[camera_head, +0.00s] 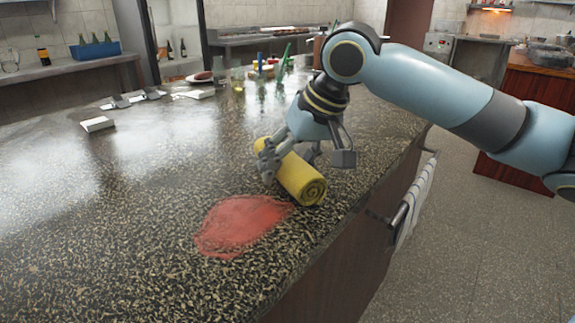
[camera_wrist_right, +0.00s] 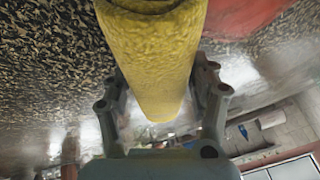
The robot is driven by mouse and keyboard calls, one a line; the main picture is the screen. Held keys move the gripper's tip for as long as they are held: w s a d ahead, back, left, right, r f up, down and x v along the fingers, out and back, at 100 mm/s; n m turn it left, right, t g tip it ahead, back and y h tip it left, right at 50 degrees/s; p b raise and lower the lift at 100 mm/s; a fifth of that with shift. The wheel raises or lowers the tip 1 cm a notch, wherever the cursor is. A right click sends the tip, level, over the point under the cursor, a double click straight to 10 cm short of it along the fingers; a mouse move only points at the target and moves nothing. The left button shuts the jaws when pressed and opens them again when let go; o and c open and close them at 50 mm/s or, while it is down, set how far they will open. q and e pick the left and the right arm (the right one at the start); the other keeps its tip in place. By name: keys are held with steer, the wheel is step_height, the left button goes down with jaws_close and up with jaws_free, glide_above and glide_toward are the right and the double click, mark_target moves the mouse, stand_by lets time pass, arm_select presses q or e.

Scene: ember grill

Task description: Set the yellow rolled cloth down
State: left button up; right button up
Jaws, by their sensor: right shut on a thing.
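The yellow rolled cloth (camera_head: 301,179) is at the speckled counter's right side, its spiral end facing me. It is beside the far right edge of a red patch (camera_head: 236,226) on the counter top. My right gripper (camera_head: 285,162) comes down from above and is shut around the roll. In the right wrist view the cloth (camera_wrist_right: 155,55) lies between the two fingers. I cannot tell whether the roll touches the counter or is just above it. My left gripper is not in view.
The dark speckled counter (camera_head: 120,210) is clear on the left and front. Bottles and jars stand behind the gripper. A striped towel (camera_head: 412,205) hangs at the counter's right side.

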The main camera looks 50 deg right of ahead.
mark_target(293, 154)
steer(key=shift+f, duration=0.1)
steer(key=o, duration=1.2)
steer(key=p+v, duration=0.4)
steer(key=v, duration=0.4)
steer(key=shift+d+r, duration=0.1)
steer(key=shift+r, duration=0.15)
steer(key=p+v, duration=0.3)
steer(key=shift+p, duration=0.3)
steer(key=shift+s+r+p, duration=0.3)
steer(key=shift+r+p, duration=0.05)
steer(key=shift+p, duration=0.3)
